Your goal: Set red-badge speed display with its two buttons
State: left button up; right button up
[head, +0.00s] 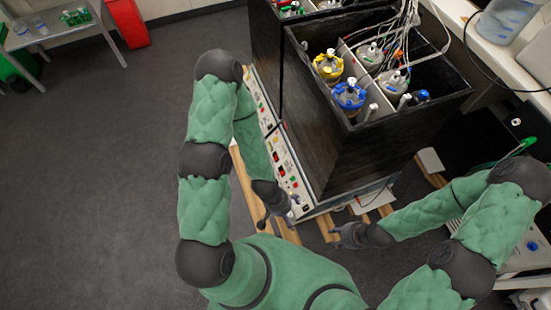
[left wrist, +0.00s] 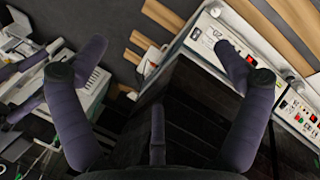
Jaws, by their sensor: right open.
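A white control panel (head: 288,165) runs along the lower front of the black shaker cabinet, with small red displays and coloured buttons. It also shows at the right in the left wrist view (left wrist: 215,32), where a red display (left wrist: 249,59) lies close to one finger. I cannot make out a red badge or any digits. My left gripper (head: 280,211) is at the panel's near end, its fingers spread and empty; they also spread wide in the left wrist view (left wrist: 160,48). Whether a finger touches the panel is unclear. My right gripper (head: 338,236) is open and empty, right of the panel's near corner.
The black cabinet (head: 345,145) holds bottles with yellow (head: 328,66) and blue (head: 349,96) caps, with tubes above. A second panel (head: 262,98) lies farther back. Wooden slats (head: 245,190) lie below. The grey floor (head: 120,180) at left is clear.

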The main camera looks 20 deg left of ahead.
pick_arm(q)
grip_shut()
dwell(1.3)
